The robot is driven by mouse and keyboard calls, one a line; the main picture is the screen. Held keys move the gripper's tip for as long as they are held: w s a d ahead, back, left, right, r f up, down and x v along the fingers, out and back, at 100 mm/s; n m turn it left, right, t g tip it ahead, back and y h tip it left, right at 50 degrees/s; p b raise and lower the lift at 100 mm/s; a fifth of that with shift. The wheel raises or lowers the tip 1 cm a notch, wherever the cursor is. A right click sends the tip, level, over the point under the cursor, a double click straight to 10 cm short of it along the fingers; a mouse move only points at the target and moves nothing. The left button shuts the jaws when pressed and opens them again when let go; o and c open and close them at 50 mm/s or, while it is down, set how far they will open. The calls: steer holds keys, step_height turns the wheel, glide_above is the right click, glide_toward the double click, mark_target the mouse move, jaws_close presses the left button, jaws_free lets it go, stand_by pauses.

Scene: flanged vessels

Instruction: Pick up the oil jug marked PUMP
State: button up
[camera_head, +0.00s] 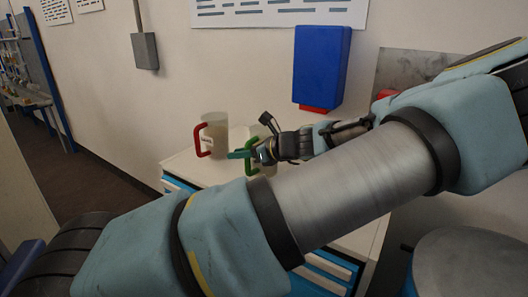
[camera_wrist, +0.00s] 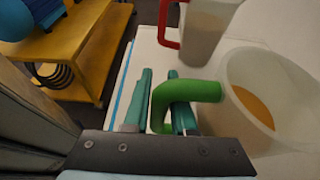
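A pale jug with a green handle (camera_wrist: 190,92) is at the right in the wrist view, with amber liquid (camera_wrist: 252,106) inside. In the head view its green handle (camera_head: 249,164) is partly hidden behind my gripper (camera_head: 243,154). In the wrist view the fingers of my gripper (camera_wrist: 160,78) stand either side of the handle's outer bar, with one finger passing inside the loop. Whether both fingers press on it is unclear. A second jug with a red handle (camera_head: 203,140) stands upright just behind, with an unreadable label. No PUMP marking is legible on either jug.
Both jugs stand on a white cabinet top (camera_head: 183,165) with blue drawers, against a wall. A blue wall box (camera_head: 321,66) hangs above, near my arm. A yellow shelf unit (camera_wrist: 72,45) shows at the wrist view's upper left. A grey drum (camera_head: 470,265) stands at lower right.

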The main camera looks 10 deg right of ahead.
jaws_close()
steer(key=shift+r, duration=0.15)
stand_by(0.4)
